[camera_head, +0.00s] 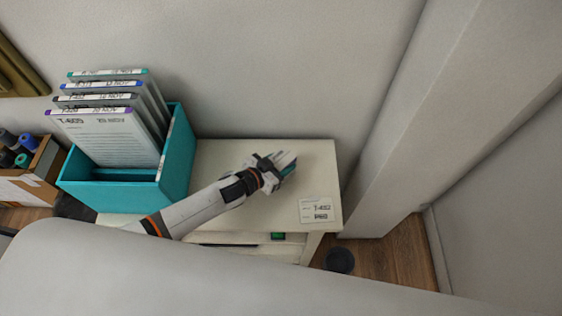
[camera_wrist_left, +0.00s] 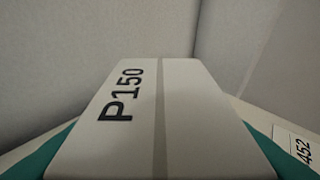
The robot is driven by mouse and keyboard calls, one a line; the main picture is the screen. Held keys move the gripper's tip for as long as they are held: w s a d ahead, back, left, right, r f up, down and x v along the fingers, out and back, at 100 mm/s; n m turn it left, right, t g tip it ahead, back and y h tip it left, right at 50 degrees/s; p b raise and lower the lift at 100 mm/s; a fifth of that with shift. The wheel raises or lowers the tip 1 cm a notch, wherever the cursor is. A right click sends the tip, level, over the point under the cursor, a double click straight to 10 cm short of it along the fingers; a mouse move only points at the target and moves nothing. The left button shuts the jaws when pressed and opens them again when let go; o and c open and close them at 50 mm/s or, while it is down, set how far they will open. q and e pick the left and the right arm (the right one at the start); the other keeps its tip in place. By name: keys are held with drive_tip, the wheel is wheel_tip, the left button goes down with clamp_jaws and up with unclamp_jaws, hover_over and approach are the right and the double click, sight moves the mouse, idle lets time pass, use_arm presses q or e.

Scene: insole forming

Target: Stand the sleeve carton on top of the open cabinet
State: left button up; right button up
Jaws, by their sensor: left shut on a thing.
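My left gripper (camera_head: 276,168) is shut on the sleeve carton and is over the right half of the cabinet top. In the left wrist view the carton (camera_wrist_left: 190,115) fills the lower middle, with a white face marked P150, a grey stripe and teal sides. I cannot tell whether it touches the top. The cream cabinet (camera_head: 220,153) stands against the wall, its front partly hidden by my arm. My right gripper is not in view.
A teal file box (camera_head: 120,196) with several labelled folders stands on the cabinet's left part. A white label card (camera_head: 316,210) lies at the top's front right corner. A pillar (camera_head: 420,140) rises to the right. A brown box (camera_head: 35,180) with rolls is at far left.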

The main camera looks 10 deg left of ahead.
use_arm(q)
drive_tip(key=o, duration=1.1)
drive_tip(key=shift+r, duration=0.15)
drive_tip(key=v, duration=1.2)
drive_tip(key=shift+s, duration=0.1)
